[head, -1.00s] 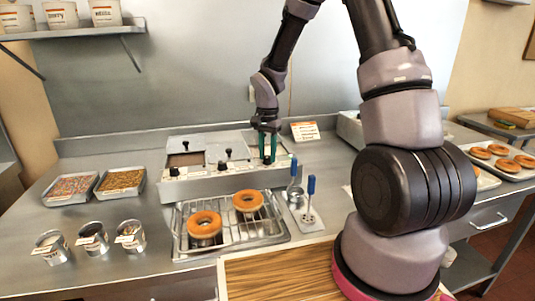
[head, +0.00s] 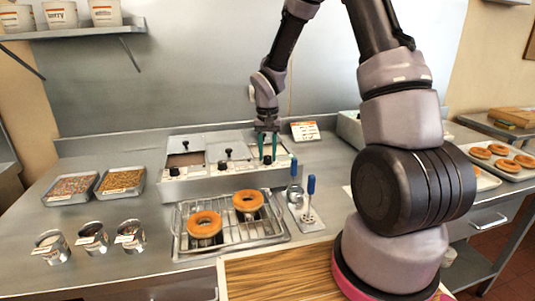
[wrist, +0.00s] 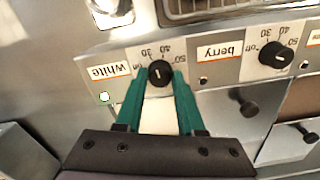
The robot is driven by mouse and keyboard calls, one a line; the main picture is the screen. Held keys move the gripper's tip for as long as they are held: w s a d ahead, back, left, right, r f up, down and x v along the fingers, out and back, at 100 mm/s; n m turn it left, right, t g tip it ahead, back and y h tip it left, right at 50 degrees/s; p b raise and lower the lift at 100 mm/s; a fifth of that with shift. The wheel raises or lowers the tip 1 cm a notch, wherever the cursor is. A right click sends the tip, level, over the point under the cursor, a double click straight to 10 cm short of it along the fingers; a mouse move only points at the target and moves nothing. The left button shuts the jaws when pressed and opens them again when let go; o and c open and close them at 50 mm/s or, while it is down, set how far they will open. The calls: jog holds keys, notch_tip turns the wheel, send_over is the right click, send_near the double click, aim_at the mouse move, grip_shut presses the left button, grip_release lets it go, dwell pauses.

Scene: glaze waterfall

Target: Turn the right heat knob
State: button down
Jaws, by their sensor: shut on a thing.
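The right heat knob (wrist: 160,73) is black and round, on the warmer's front panel beside the "white" label (wrist: 110,71). Its pale mark points toward the 30–40 part of the printed scale in the wrist view. My gripper (wrist: 160,72) has one green finger on each side of it and is shut on it. In the head view my gripper (head: 267,158) reaches down to the right end of the warmer (head: 215,183), with the knob (head: 267,160) between its fingertips.
The "berry" knob (wrist: 278,53) sits beside it on the same panel. In front of the warmer stands a wire rack (head: 235,232) with two donuts. A blue-handled tool (head: 311,186) stands just right of the warmer. Topping trays (head: 69,190) lie at the left.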

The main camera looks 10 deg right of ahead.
aim_at(268, 156)
jog(key=n, duration=1.1)
jog(key=shift+n, duration=0.4)
dwell(0.4)
jog(key=c, duration=0.5)
grip_release()
jog(key=shift+r, duration=0.1)
notch_tip(268, 156, up, 11)
jog(key=shift+f, duration=0.15)
